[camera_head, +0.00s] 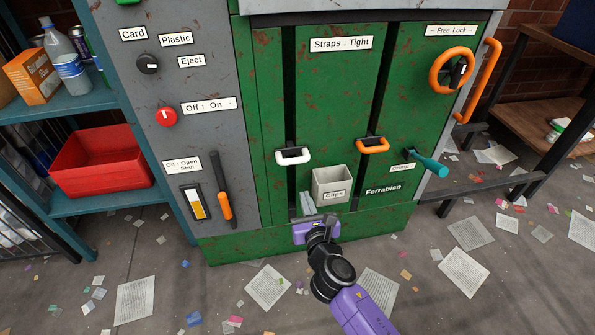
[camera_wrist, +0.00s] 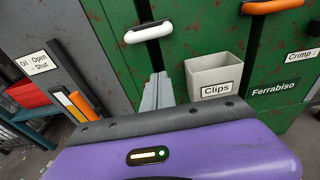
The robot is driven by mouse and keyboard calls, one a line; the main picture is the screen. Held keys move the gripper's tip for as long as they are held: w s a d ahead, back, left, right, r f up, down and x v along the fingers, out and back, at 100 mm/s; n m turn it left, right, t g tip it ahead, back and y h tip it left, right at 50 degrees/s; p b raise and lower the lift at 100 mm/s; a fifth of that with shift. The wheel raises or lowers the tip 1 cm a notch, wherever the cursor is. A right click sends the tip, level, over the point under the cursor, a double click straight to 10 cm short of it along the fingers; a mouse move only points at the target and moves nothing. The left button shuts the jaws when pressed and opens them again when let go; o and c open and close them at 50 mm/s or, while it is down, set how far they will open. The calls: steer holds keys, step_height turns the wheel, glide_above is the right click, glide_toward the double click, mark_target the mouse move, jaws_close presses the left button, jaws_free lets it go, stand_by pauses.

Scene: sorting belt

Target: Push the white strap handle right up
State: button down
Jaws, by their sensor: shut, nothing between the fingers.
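The white strap handle (camera_head: 292,156) sits on the left of two dark vertical slots in the green machine front, well below the slot's top. It also shows at the top of the wrist view (camera_wrist: 147,32). An orange handle (camera_head: 373,146) sits in the right slot. The label "Straps : Tight" (camera_head: 341,44) is between the slots near the top. My gripper (camera_head: 307,203) is shut and empty, with its fingers pointing up just below the white handle. The fingers (camera_wrist: 157,92) are apart from the handle in the wrist view.
A grey "Clips" bin (camera_head: 333,186) is right of my fingers. A teal crimp lever (camera_head: 430,165) sticks out further right. An orange-gripped oil lever (camera_head: 224,205) is at the left. Papers litter the floor.

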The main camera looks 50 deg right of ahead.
steer(key=b+x, duration=0.2)
steer(key=x, duration=0.8)
steer(key=shift+s+a+r+p, duration=0.15)
steer(key=shift+r+p, duration=0.15)
steer(key=shift+r, duration=0.7)
steer(key=shift+s+r+p, duration=0.15)
steer(key=shift+r+p, duration=0.15)
steer(key=shift+r, duration=0.7)
steer(key=shift+r, duration=0.1)
step_height(320, 180, up, 29)
steer(key=p, duration=3.2)
steer(key=shift+w+p, duration=0.1)
steer(key=shift+p, duration=0.2)
